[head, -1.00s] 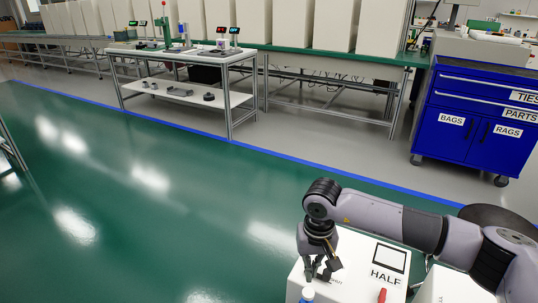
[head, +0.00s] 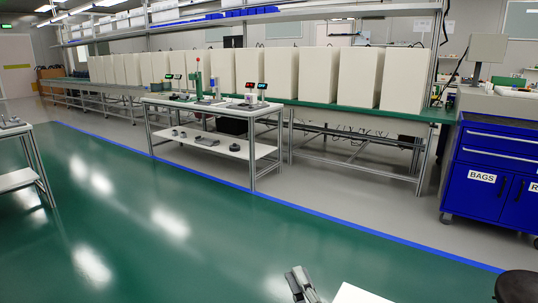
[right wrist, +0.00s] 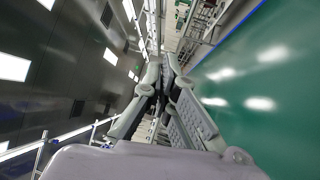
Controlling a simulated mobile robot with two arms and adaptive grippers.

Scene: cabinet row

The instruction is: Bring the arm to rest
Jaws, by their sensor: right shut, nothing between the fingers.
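My right gripper (head: 298,275) pokes up at the bottom middle of the head view, with only its grey fingers showing; the rest of the arm is below the picture. In the right wrist view the two fingers of this gripper (right wrist: 164,68) come together at the tips, shut with nothing held. They point along the room over open floor, clear of any object. My left arm and gripper are not in view.
A white box top (head: 358,295) shows at the bottom edge, right of the gripper. The green floor (head: 190,235) ahead is clear.

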